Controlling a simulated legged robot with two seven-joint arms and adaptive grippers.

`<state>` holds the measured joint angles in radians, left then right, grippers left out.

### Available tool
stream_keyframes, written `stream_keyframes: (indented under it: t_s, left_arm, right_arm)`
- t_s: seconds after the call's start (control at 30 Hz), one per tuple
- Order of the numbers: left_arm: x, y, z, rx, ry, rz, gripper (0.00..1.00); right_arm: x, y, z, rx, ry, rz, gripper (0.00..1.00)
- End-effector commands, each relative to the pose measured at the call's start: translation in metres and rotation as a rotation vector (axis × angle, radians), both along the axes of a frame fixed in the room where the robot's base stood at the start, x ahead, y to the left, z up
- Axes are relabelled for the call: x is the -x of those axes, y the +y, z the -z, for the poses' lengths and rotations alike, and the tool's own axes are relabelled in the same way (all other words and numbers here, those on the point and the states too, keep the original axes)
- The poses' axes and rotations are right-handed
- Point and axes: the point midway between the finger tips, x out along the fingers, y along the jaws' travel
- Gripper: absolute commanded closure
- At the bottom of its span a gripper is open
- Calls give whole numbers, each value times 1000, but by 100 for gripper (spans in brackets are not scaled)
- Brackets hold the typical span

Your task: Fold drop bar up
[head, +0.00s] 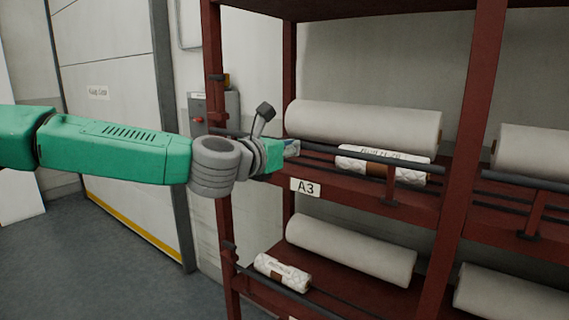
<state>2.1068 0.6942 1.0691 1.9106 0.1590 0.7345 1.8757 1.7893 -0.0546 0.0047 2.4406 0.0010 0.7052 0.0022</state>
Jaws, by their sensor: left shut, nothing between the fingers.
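A dark drop bar (400,159) runs across the front of the middle shelf marked A3, roughly level in front of the rolls. My left gripper (290,149) is at the bar's left end, close to the left front post. Its fingers are shut with nothing between them. My wrist hides the left end of the bar, and I cannot tell whether the gripper touches it. My right gripper is not in view.
A large pale roll (365,126) and a smaller wrapped roll (383,164) lie on the shelf behind the bar. The red rack post (462,150) stands to the right. Another large roll (350,248) lies on the lower shelf. Open floor (90,260) is at left.

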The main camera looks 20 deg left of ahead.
Motion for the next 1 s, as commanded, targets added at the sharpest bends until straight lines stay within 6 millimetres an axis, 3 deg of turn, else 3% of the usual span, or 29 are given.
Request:
stream_keyframes:
  t_s: [0.4,1.0]
  left_arm:
    - [-17,-6,-7,0,-1,1,100]
    - [-20,-6,-8,1,-1,0,100]
  right_arm:
    - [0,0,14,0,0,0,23]
    - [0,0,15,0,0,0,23]
